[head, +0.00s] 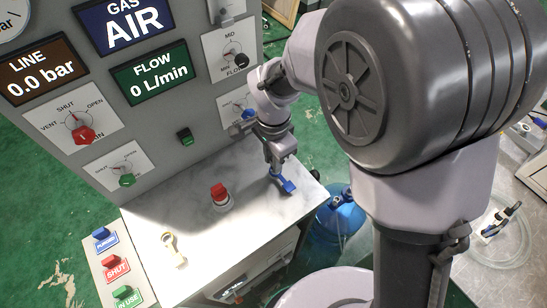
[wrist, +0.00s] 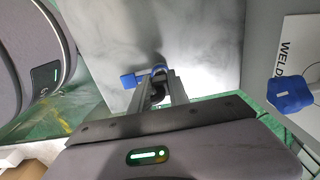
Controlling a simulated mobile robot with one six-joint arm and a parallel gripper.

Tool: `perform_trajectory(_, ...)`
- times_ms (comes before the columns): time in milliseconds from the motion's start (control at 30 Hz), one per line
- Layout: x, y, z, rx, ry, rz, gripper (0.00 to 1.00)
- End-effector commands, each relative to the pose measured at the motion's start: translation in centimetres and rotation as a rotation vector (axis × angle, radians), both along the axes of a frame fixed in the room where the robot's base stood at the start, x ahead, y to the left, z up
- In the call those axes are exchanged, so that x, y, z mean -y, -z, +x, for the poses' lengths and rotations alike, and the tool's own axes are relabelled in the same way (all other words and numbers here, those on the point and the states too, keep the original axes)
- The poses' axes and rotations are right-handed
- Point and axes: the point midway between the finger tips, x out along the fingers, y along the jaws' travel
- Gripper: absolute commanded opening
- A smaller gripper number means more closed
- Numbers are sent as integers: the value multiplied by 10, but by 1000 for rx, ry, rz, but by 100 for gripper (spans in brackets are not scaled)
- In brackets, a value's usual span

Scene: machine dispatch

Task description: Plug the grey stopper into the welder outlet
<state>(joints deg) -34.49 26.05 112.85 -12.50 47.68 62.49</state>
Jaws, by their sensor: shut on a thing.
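My gripper (head: 276,163) is over the right part of the pale worktop and is shut on a blue-ended piece (head: 287,185). In the wrist view its blue end (wrist: 131,80) shows at the tips of my gripper (wrist: 161,90), with something dark between the fingers. I cannot tell whether this piece is the grey stopper or whether it touches the worktop. In the wrist view, a white plate reading "WELD" (wrist: 286,50) is at the right, with a blue knob-like part (wrist: 290,93) at it. The outlet opening itself is not visible.
A red-topped piece (head: 220,194) and a cream piece (head: 173,248) rest on the worktop (head: 205,235). The upright panel with red (head: 84,135) and green (head: 127,180) knobs stands behind. Blue, red and green labelled buttons line the left edge. A blue bottle (head: 340,218) stands right, below the worktop.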

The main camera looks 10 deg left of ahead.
Motion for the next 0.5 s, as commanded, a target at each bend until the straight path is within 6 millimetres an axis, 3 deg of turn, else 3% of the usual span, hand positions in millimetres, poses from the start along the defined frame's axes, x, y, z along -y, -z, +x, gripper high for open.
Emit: perform_trajectory(500, 0, 12, 0, 0, 0, 0, 0)
